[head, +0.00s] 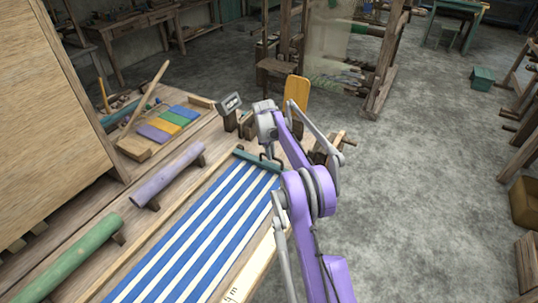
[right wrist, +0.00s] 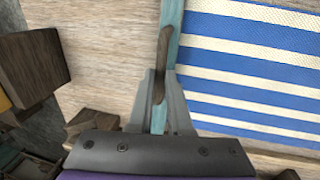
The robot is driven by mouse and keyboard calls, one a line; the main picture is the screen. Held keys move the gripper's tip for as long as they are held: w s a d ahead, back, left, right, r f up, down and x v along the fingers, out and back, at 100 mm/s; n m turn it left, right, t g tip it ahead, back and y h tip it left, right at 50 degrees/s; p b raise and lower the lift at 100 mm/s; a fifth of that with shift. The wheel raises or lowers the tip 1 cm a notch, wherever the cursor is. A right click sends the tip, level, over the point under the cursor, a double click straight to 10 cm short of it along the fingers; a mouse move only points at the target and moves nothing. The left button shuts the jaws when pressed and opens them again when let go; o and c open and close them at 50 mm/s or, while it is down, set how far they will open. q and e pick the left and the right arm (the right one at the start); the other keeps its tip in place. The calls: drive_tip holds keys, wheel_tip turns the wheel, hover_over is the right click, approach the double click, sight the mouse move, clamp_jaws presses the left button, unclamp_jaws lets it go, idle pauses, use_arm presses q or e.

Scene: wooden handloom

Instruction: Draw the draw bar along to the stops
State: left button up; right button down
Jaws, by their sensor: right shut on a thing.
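The teal draw bar (head: 257,161) lies across the far end of the blue-and-white striped cloth (head: 205,240). In the right wrist view the bar (right wrist: 171,25) runs upright along the cloth's edge (right wrist: 250,60), with a curved dark handle (right wrist: 161,55) on it. My right gripper (right wrist: 160,88) is shut on this handle; the jaws partly hide it. In the head view my right gripper (head: 268,148) comes down over the bar. Wooden blocks (head: 231,121) stand on the table beyond the bar, apart from it. My left gripper is not in view.
A lilac roll (head: 170,175) and a green roll (head: 70,255) lie left of the cloth. A tray of coloured pieces (head: 165,125) and a large wooden panel (head: 45,120) are also on the left. Bare tabletop (right wrist: 105,50) shows between the bar and a dark block (right wrist: 28,65).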

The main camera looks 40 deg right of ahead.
drive_tip(key=shift+d+r, duration=0.1)
drive_tip(key=shift+d, duration=0.1)
drive_tip(key=c, duration=1.2)
unclamp_jaws()
drive_tip(key=o, duration=0.4)
drive_tip(key=shift+w+d, duration=0.1)
drive_tip(key=shift+c, duration=0.2)
wheel_tip(320, 180, up, 10)
drive_tip(key=a, duration=0.2)
drive_tip(key=shift+s+r, duration=0.25)
drive_tip(key=shift+s, duration=0.15)
drive_tip(key=shift+a, duration=0.1)
